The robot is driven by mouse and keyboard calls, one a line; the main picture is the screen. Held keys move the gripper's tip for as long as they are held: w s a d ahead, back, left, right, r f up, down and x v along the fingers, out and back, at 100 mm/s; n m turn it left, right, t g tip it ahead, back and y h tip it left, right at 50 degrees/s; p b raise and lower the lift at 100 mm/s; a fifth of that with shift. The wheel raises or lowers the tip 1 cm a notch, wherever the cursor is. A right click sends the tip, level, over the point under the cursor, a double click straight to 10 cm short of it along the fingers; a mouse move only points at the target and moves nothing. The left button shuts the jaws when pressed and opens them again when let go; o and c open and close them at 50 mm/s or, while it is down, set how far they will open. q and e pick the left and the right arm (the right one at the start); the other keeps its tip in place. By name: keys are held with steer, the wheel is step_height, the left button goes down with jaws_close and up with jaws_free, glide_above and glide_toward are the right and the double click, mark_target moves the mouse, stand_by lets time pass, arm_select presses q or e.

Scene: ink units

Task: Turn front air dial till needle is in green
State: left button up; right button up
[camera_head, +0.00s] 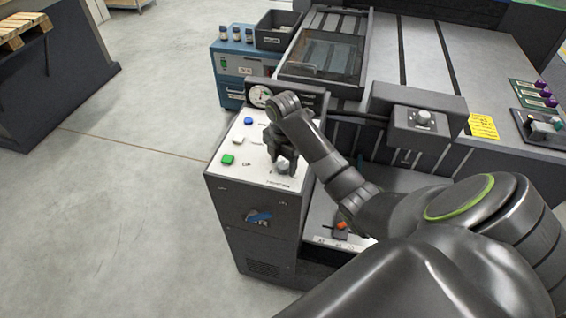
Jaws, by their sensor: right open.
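My right arm reaches in from the lower right. Its gripper (284,163) is open and points down at a pale knob (283,164) on the white control panel (257,168). The fingers hide part of the knob, and I cannot tell whether they touch it. A round white-faced gauge (260,96) stands at the panel's back edge. Its needle and any green zone are too small to read. A blue handle (259,215) is on the cabinet's dark front face, with partly legible lettering by it. My left gripper is not in view.
Blue (249,121), white (239,138) and green (227,159) buttons sit left of the gripper. Another knob box (426,123) is to the right, beside a yellow note (483,126). An orange-topped part (341,226) is below my forearm.

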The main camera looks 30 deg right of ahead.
steer(key=shift+c, duration=1.4)
steer(key=c, duration=0.7)
steer(key=shift+r+p, duration=0.15)
steer(key=shift+p, duration=0.25)
steer(key=m+p, duration=0.2)
steer(key=p, duration=0.2)
steer(key=shift+r+m, duration=0.15)
steer(key=shift+m, duration=0.25)
steer(key=shift+m+p, duration=0.5)
steer(key=shift+p, duration=0.05)
steer(key=shift+f, duration=0.3)
